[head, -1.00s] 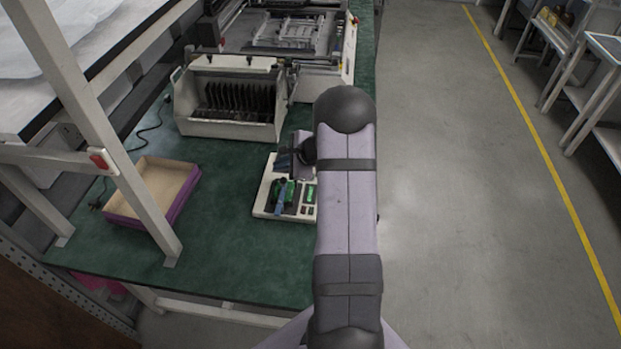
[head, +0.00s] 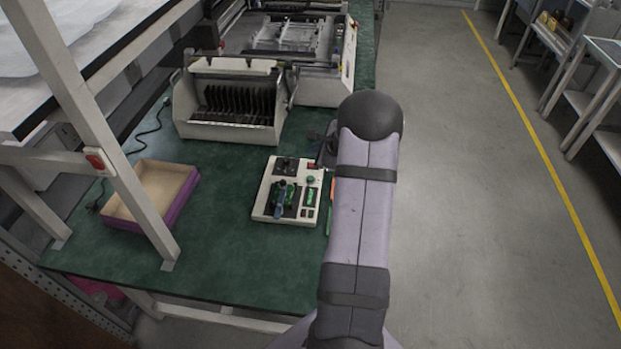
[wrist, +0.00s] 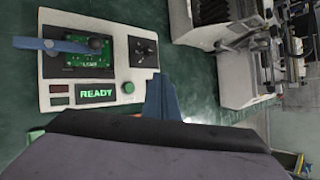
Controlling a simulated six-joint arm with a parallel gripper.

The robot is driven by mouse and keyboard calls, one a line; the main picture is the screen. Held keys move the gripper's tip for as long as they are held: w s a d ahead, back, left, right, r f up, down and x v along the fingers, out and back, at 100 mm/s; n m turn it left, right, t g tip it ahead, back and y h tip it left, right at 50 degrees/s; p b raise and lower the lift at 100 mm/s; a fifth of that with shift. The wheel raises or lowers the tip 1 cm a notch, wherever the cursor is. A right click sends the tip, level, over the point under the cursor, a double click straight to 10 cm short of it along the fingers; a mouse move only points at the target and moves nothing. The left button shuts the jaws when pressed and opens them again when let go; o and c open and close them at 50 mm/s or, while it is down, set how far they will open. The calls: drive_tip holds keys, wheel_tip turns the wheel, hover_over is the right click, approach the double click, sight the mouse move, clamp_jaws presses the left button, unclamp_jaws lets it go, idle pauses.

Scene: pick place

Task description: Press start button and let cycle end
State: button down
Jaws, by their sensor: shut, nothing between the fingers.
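The white test box (head: 264,200) sits on the green bench. In the wrist view the test box (wrist: 50,118) is upper left. It carries a green circuit board (wrist: 88,66) under a blue lever (wrist: 50,46) with a dark knob. A display (wrist: 97,93) reads READY in green. The round green button (wrist: 128,87) is right of the display. My gripper (wrist: 162,98) shows as a blue-grey wedge, shut and empty, beside the box's edge near the button. In the head view my arm partly hides the gripper, so its height is unclear.
A white rack with dark slots (head: 230,128) stands behind the box, with a larger machine (head: 290,45) beyond it. A shallow purple-sided tray (head: 150,195) and a shelf post (head: 125,190) are at left. Bare green bench lies between tray and box.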

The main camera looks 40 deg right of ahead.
wheel_tip(320, 180, down, 8)
drive_tip(key=b, duration=0.5)
drive_tip(key=shift+r, duration=0.25)
drive_tip(key=shift+f+b, duration=0.65)
drive_tip(key=shift+b, duration=0.25)
drive_tip(key=shift+f+b, duration=0.8)
drive_tip(key=shift+b, duration=0.4)
idle(1.8)
idle(0.4)
drive_tip(key=shift+r+p, duration=0.55)
drive_tip(key=shift+r, duration=0.3)
drive_tip(key=shift+r, duration=0.1)
drive_tip(key=shift+r+p, duration=1.8)
drive_tip(key=shift+r, duration=0.55)
